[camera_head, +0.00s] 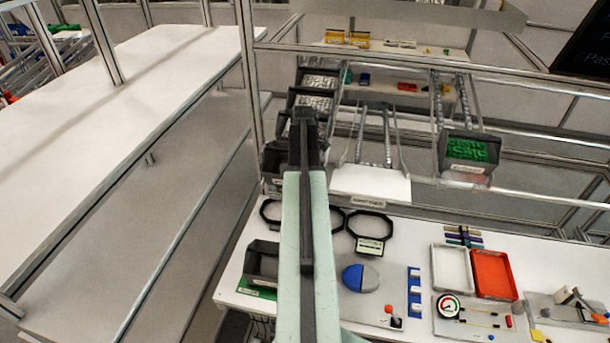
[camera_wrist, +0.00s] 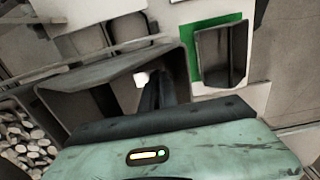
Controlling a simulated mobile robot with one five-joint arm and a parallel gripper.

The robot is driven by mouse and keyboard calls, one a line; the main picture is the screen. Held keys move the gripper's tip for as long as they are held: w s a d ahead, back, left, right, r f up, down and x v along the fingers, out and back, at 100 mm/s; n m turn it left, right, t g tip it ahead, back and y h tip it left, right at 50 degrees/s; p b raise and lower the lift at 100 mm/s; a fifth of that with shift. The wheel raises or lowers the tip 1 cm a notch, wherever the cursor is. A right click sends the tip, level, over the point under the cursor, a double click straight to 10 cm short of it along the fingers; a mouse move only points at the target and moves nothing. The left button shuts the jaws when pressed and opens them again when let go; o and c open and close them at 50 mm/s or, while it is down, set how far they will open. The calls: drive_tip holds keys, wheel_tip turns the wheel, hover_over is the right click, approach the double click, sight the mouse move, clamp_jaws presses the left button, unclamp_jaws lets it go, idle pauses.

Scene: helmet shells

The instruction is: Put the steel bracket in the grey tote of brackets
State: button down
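My gripper (camera_head: 306,128) is at the end of my mint-green arm, up by the stack of bins on the rack. In the wrist view my dark fingers (camera_wrist: 165,90) reach over a grey tote (camera_wrist: 75,103), whose near side my wrist hides. A small pale patch (camera_wrist: 142,79) shows beside the fingers. I cannot tell whether it is the steel bracket, a label or something behind. In the head view a dark grey tote (camera_head: 271,163) sits left of the arm at the rack's lower end. The steel bracket cannot be made out for sure.
Bins of silvery parts (camera_head: 313,102) stand behind the arm. A dark bin (camera_head: 262,258) stands by a green mat (camera_head: 255,291) on the white workbench (camera_head: 400,235). Rack posts and rails are close around the arm. A bin of green parts (camera_head: 468,152) hangs to the right.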

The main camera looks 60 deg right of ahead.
drive_tip(key=shift+s+a+f, duration=0.2)
drive_tip(key=shift+a+f, duration=0.1)
drive_tip(key=shift+f, duration=0.05)
drive_tip(key=c, duration=1.9)
unclamp_jaws()
drive_tip(key=shift+a+b, duration=0.1)
drive_tip(key=shift+b, duration=0.2)
drive_tip(key=shift+c, duration=0.2)
drive_tip(key=shift+s, duration=0.1)
drive_tip(key=shift+r+p, duration=0.45)
drive_tip(key=shift+p, duration=0.15)
drive_tip(key=r+p, duration=0.8)
drive_tip(key=shift+w+d, duration=0.25)
drive_tip(key=shift+d, duration=0.15)
drive_tip(key=shift+f, duration=0.15)
